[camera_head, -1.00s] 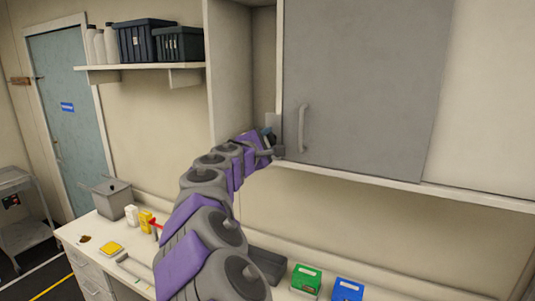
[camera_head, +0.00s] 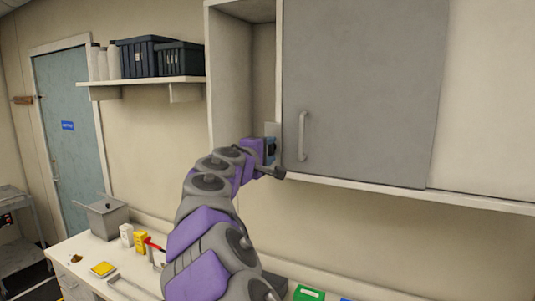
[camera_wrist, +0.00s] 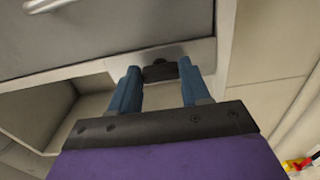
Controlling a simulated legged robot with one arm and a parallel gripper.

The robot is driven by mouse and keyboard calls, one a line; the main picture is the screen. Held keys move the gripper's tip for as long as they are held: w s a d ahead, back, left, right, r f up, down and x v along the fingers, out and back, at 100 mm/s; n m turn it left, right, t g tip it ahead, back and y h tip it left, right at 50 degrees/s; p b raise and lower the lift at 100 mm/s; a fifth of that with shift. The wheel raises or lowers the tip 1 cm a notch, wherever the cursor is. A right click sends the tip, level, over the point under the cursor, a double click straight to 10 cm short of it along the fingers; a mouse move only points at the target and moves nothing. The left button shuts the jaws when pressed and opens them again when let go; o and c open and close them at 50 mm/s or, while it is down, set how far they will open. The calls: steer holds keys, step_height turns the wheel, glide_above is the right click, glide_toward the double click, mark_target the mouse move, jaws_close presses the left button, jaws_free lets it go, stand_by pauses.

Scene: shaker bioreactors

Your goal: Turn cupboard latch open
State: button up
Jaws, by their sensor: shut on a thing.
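The cupboard has a grey door (camera_head: 360,95) with a light bar handle (camera_head: 303,135); an open compartment (camera_head: 228,70) shows left of it. The door's lower edge also shows in the wrist view. My gripper (camera_wrist: 157,72) has its two blue fingers on either side of a small dark latch (camera_wrist: 160,71) at the door's edge. It is shut on the latch, which sits between the fingertips. In the head view my gripper (camera_head: 271,148) is at the lower left corner of the door, and the latch is hidden there. The latch's exact angle cannot be told.
A white counter (camera_head: 75,267) runs below, with a grey bin (camera_head: 107,214), small yellow boxes and a green box (camera_head: 308,292). A shelf (camera_head: 150,82) with dark crates (camera_head: 180,57) is at left. The wall under the cupboard is clear.

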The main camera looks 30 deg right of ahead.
steer(key=shift+f, duration=0.15)
steer(key=o, duration=1.1)
steer(key=shift+w, duration=0.1)
steer(key=shift+c, duration=0.2)
steer(key=v, duration=1.7)
steer(key=shift+a, duration=0.2)
steer(key=shift+d+p, duration=0.1)
steer(key=shift+p, duration=0.2)
